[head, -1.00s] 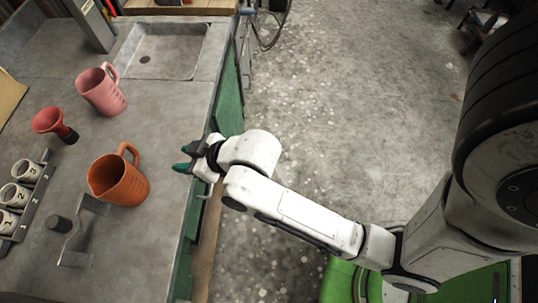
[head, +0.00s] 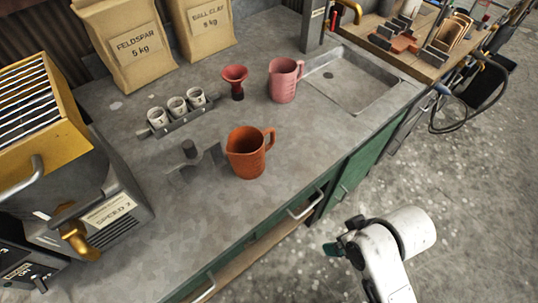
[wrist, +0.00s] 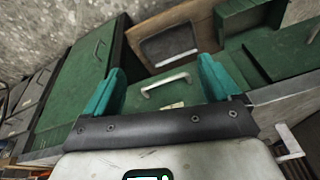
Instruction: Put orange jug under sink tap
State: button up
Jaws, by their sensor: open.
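The orange jug (head: 246,153) stands upright on the grey counter, its handle to the right, near the counter's front edge. The sink (head: 352,80) is a shallow basin set in the counter farther right and back. My gripper (head: 338,247) is off the counter's front, apart from the jug. In the wrist view its teal fingers (wrist: 160,92) are spread and empty, facing green cabinet fronts with a metal handle.
A pink jug (head: 284,80) stands beside the sink's left edge. A red funnel (head: 235,80), a rack of small cups (head: 178,117) and a grey metal bracket (head: 196,160) are near the orange jug. Bags (head: 127,40) stand behind; a yellow-topped machine (head: 50,120) is left. Counter right of the orange jug is clear.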

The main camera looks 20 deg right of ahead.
jog(key=shift+o, duration=0.8)
jog(key=w+a+r+n+t+y, duration=0.1)
jog(key=w, duration=0.3)
jog(key=w+a+r+n+t+y+b, duration=0.1)
jog(key=w+a+t, duration=0.1)
jog(key=w, duration=0.2)
jog(key=w+a+r+n+t+y, duration=0.1)
jog(key=w+a, duration=0.1)
jog(key=w, duration=0.1)
jog(key=shift+w+r+t+b, duration=0.2)
jog(key=shift+w+t+b, duration=0.1)
jog(key=shift+w, duration=0.1)
jog(key=n+t+y, duration=0.3)
jog(key=t, duration=0.1)
send_near(261, 155)
jog(key=b+x, duration=0.1)
jog(key=x, duration=0.3)
jog(key=shift+w, duration=0.2)
jog(key=x, duration=0.3)
jog(key=shift+w+a+f+p, duration=0.15)
jog(key=shift+w+a+p, duration=0.05)
jog(key=shift+p, duration=0.15)
jog(key=shift+f+p+x, duration=0.2)
jog(key=shift+p+x, duration=0.5)
jog(key=shift+x, duration=2.5)
jog(key=shift+s+a, duration=0.1)
jog(key=shift+s, duration=0.1)
jog(key=shift+c, duration=0.2)
jog(key=c, duration=0.7)
jog(key=shift+c, duration=0.2)
